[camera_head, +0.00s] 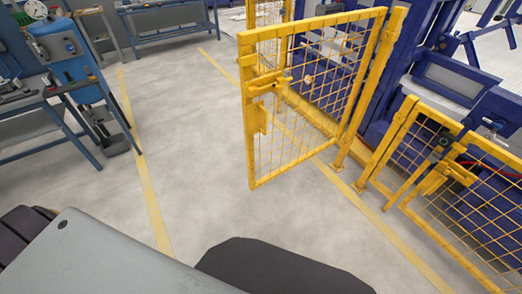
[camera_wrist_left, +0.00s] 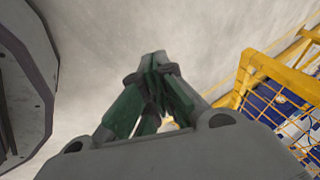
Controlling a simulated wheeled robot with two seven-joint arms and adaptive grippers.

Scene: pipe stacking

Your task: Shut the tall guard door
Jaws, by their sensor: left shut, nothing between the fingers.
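The tall guard door (camera_head: 312,27) is a yellow frame with wire mesh and a latch (camera_head: 262,84) near its free edge. It stands open, swung out over the grey floor from its hinge post (camera_head: 370,85) on the right. My left gripper shows in the left wrist view (camera_wrist_left: 157,75), with its green-padded fingers closed together and nothing between them. Yellow mesh framing (camera_wrist_left: 270,70) lies to the right of it there, apart from the fingers; I cannot tell which panel it is. Neither gripper shows in the head view.
A lower yellow mesh fence (camera_head: 440,190) stands at the right, before blue machinery (camera_head: 445,75). A workbench (camera_head: 35,120) and a blue machine (camera_head: 65,60) stand at the left. The floor (camera_head: 200,150) between bench and door is clear, with yellow lines on it.

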